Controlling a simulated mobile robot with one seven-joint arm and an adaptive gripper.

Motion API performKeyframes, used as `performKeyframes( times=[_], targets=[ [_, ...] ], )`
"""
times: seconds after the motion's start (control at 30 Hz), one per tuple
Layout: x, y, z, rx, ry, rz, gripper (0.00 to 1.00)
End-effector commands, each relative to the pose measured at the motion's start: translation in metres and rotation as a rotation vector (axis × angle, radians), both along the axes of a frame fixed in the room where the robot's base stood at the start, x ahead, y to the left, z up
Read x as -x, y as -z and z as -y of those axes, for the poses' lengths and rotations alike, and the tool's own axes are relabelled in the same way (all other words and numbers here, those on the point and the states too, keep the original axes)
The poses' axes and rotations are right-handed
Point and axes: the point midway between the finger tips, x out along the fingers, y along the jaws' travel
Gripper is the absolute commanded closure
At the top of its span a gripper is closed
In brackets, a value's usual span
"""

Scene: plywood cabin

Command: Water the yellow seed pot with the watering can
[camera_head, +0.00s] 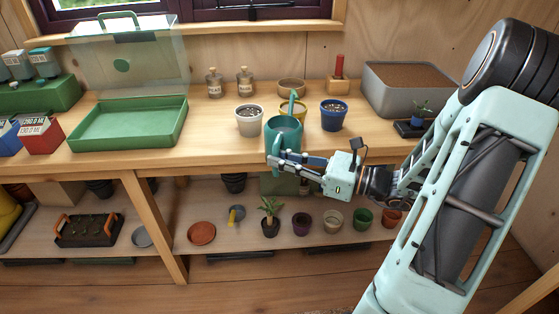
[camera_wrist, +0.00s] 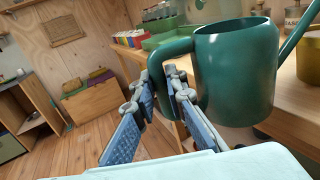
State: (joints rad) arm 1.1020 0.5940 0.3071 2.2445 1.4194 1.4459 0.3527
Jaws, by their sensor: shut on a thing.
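The teal watering can (camera_head: 284,136) is at the front edge of the bench, roughly upright, with its spout pointing away from me. My gripper (camera_head: 280,160) is shut on its handle; the wrist view shows my fingers (camera_wrist: 158,82) on either side of the handle, left of the can body (camera_wrist: 235,75). The yellow seed pot (camera_head: 301,108) stands on the bench just behind the can, partly hidden by the spout. It also shows at the right edge of the wrist view (camera_wrist: 309,62), behind the spout. I cannot tell whether the spout is over its rim.
A white seed pot (camera_head: 249,122) stands left of the yellow one and a blue seed pot (camera_head: 333,116) right. Two bottles (camera_head: 245,83) and a tan bowl (camera_head: 291,87) stand behind. A green open-lidded tray (camera_head: 130,127) is left; a grey soil bin (camera_head: 405,95) is right.

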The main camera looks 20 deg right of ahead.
Motion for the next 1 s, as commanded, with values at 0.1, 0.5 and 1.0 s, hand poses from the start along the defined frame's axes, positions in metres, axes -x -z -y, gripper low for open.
performKeyframes(
  times=[0.1, 0.5, 1.0],
  targets=[
    [0.000, 0.001, 0.001, 0.001, 0.000, 0.004, 1.00],
    [0.001, 0.000, 0.001, 0.001, 0.001, 0.004, 1.00],
    [0.001, -0.013, 0.000, -0.023, -0.001, -0.036, 1.00]
  ],
)
